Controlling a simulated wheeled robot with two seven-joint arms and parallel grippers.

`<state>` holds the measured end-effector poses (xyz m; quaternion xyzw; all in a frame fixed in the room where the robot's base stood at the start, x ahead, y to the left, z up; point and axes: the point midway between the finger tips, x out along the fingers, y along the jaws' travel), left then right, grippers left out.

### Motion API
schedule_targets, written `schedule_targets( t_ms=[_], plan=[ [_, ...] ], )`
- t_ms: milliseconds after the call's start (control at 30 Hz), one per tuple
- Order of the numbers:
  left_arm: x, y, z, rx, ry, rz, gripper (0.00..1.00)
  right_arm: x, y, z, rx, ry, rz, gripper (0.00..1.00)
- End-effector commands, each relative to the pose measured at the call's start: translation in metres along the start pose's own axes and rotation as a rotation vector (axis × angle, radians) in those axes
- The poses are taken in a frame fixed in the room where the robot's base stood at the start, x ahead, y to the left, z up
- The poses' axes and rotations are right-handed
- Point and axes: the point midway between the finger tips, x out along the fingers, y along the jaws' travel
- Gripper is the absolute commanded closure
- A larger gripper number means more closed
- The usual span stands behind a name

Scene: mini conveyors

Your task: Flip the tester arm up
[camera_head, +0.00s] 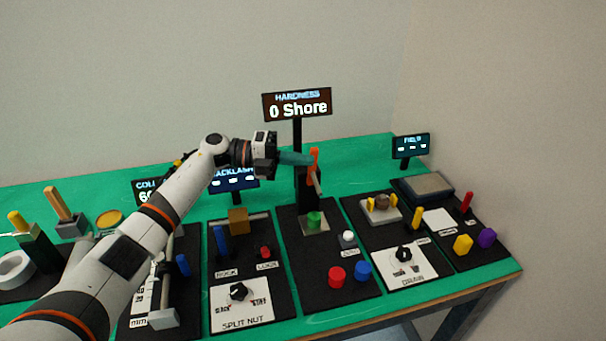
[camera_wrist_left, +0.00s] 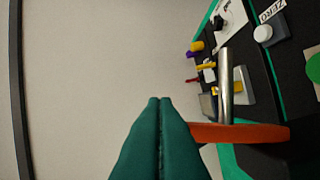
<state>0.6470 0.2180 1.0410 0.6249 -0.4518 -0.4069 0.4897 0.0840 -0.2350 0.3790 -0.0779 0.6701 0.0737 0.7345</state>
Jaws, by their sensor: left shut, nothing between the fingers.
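The hardness tester is a black post (camera_head: 307,195) under a sign reading "0 Shore". Its orange tester arm (camera_head: 314,160) stands roughly upright, with a silver rod (camera_head: 317,181) sticking out sideways. In the left wrist view the orange arm (camera_wrist_left: 245,133) and silver rod (camera_wrist_left: 226,85) are close. My left gripper (camera_head: 308,159) has teal fingers, shut and empty, at the upper end of the orange arm. My right gripper is not in view.
A green cylinder (camera_head: 314,219) sits on the plate below the tester. Red (camera_head: 337,277) and blue (camera_head: 363,270) buttons and a white button (camera_head: 348,236) are in front. Neighbouring stations crowd both sides of the green table (camera_head: 350,155). Above it is open room.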

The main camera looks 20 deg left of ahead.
Motion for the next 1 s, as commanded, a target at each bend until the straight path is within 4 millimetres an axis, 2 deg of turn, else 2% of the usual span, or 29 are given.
schedule_targets(
  t_ms=[100,400,1000],
  plan=[
    [-0.003,-0.001,-0.008,-0.076,0.002,0.027,1.00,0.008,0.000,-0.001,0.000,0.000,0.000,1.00],
    [-0.007,-0.001,-0.021,-0.203,0.001,0.071,1.00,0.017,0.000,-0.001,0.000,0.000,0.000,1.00],
    [-0.008,0.000,-0.024,-0.239,0.000,0.083,1.00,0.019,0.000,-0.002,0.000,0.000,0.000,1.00]
  ],
)
